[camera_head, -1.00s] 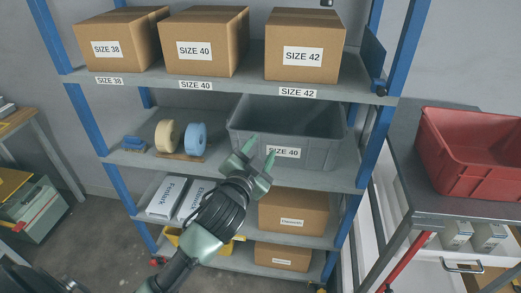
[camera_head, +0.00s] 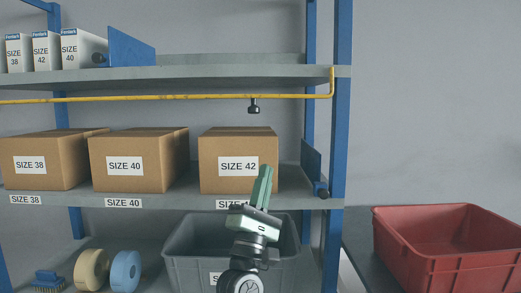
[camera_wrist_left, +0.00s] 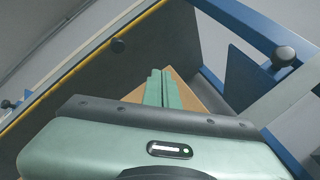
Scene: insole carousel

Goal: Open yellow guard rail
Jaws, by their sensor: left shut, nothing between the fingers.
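The yellow guard rail (camera_head: 180,98) runs across the front of the upper shelf, just below its edge. Its right end bends upward at the right blue post. In the left wrist view the rail (camera_wrist_left: 92,52) runs diagonally at upper left. My left gripper (camera_head: 265,172) is shut and empty, pointing up in front of the SIZE 42 box (camera_head: 237,150), below the rail and apart from it. Its closed fingers also show in the left wrist view (camera_wrist_left: 161,78). My right gripper is not in view.
SIZE 38 (camera_head: 50,162) and SIZE 40 (camera_head: 135,163) boxes stand on the middle shelf. White boxes (camera_head: 85,50) stand on the upper shelf. A grey bin (camera_head: 190,255) is below, and a red bin (camera_head: 450,255) is at right. A black knob (camera_head: 254,106) hangs under the upper shelf.

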